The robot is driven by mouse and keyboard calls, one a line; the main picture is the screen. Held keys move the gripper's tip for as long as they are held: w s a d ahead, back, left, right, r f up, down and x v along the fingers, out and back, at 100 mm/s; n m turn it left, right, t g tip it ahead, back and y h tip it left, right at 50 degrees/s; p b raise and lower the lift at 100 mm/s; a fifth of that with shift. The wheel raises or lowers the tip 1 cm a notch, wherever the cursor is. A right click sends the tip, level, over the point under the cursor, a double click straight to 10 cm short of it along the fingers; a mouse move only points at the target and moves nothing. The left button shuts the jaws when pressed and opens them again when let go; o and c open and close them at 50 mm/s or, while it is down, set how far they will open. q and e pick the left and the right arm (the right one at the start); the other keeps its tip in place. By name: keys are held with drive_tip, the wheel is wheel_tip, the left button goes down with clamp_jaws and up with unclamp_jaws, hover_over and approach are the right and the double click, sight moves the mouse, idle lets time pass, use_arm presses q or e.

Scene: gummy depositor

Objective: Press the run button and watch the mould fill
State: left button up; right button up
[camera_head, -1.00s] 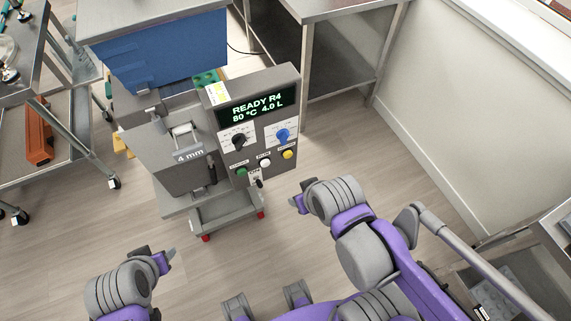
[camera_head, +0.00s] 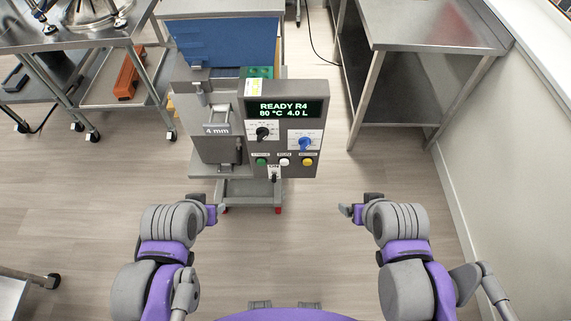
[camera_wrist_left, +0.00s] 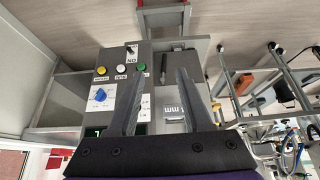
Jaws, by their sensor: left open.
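The depositor's control panel (camera_head: 284,125) faces me. Its screen (camera_head: 285,109) reads READY R4, 80 °C, 4.0 L. Below are a green button (camera_head: 261,161), a white button (camera_head: 284,162) and a yellow button (camera_head: 307,161); their small labels are hard to read. The panel shows upside down in the left wrist view (camera_wrist_left: 128,90). My left gripper (camera_head: 218,209) is open and empty, in front of and below the panel, apart from it. My right gripper (camera_head: 347,210) is right of the panel, touching nothing; its jaws are unclear. I cannot identify a mould.
A black knob (camera_head: 263,133), blue knob (camera_head: 306,143) and small lever (camera_head: 274,177) are on the panel. Steel tables (camera_head: 430,25) stand right and left (camera_head: 75,38). Floor before me is clear.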

use_arm(q)
drive_tip(key=shift+a, duration=0.15)
drive_tip(key=shift+c, duration=0.2)
use_arm(e)
drive_tip(key=shift+a, duration=0.15)
